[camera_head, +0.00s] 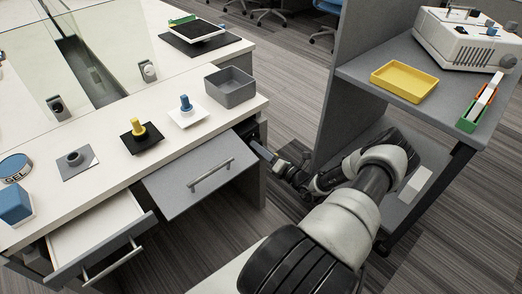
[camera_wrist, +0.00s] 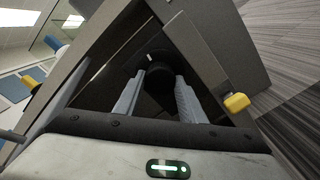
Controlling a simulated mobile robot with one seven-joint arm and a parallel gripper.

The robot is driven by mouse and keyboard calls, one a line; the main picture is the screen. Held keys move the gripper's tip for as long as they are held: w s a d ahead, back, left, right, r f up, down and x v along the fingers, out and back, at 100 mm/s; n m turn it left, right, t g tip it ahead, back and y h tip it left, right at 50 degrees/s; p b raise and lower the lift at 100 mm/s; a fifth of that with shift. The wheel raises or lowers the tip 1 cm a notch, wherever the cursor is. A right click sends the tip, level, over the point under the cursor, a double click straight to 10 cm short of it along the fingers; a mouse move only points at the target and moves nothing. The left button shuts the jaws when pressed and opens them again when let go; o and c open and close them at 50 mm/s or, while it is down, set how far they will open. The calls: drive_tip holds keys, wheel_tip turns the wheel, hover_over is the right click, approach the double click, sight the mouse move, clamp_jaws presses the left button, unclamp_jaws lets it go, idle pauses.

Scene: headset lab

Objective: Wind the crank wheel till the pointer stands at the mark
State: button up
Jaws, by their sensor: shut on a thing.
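In the wrist view a black round part (camera_wrist: 158,78) sits between the two pale fingers of my gripper (camera_wrist: 157,90), against a dark face on the side of a grey cabinet. It appears to be part of the crank wheel. My gripper is shut on it. A small white line (camera_wrist: 152,57) shows near its upper edge; I cannot tell whether it is the pointer or the mark. In the head view my gripper (camera_head: 268,156) is at the right end of the desk, beside the grey drawer front. The wheel itself cannot be made out there.
A grey drawer (camera_head: 199,173) and a white one (camera_head: 97,225) stand out from the desk. The desk (camera_head: 105,185) bears a grey bin (camera_head: 230,87) and several pegs on plates. A yellow block (camera_wrist: 236,103) is right of my fingers. A shelf with a yellow tray (camera_head: 404,82) stands right.

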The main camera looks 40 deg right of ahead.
drive_tip(key=shift+a+f+m+b, duration=0.1)
drive_tip(key=shift+m+b, duration=0.6)
drive_tip(key=shift+m, duration=4.2)
drive_tip(key=o, duration=1)
drive_tip(key=shift+o, duration=0.2)
drive_tip(key=shift+s, duration=0.15)
drive_tip(key=s+d+p, duration=0.1)
drive_tip(key=s+p, duration=0.1)
drive_tip(key=s, duration=1.5)
drive_tip(key=shift+d+p, duration=0.2)
drive_tip(key=shift+p, duration=0.15)
drive_tip(key=shift+s, duration=0.1)
